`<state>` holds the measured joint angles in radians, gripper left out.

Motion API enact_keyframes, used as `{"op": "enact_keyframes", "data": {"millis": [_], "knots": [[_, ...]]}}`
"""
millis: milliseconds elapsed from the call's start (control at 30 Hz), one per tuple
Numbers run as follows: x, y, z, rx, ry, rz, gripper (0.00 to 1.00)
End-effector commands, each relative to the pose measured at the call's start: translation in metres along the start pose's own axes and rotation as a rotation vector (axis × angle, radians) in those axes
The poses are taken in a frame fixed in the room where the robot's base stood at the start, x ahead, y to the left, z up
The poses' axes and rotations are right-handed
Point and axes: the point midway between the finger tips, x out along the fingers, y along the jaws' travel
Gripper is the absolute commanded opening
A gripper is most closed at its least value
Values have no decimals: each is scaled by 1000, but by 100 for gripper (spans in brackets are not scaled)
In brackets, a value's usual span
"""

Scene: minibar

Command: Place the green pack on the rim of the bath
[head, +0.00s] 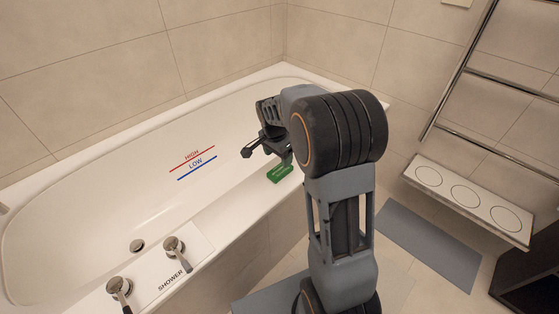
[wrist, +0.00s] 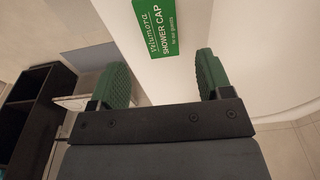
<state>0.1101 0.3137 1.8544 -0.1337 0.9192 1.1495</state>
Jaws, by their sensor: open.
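The green pack (head: 280,174) lies on the near rim of the white bath (head: 232,207) in the head view, just below my gripper (head: 267,156). In the wrist view the green pack (wrist: 156,28), lettered "SHOWER CAP", lies on the white rim (wrist: 195,62), beyond the fingertips. My gripper (wrist: 165,72) is open, with its two green finger pads apart and nothing between them. The pack is apart from both fingers. My arm hides part of the rim to the right of the pack in the head view.
Two taps (head: 174,248) stand on the rim at the lower left. A white shelf (head: 470,200) with round recesses and a towel rail (head: 468,70) are on the right. A grey mat (head: 425,240) lies on the floor. The bath's inside is empty.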

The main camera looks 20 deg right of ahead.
Motion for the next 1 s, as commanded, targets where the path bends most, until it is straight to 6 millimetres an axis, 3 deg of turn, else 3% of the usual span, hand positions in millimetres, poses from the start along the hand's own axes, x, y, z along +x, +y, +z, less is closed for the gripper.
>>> {"op": "enact_keyframes", "data": {"millis": [100,433,567,700,900,1000], "knots": [[-24,0,0,0,1,-1,72],[-59,9,8,-70,1,-17,72],[-81,37,33,-290,7,-61,72],[-98,77,67,-593,29,-118,72],[-101,125,104,-951,74,-180,72],[-99,140,115,-1065,93,-199,72]]}}
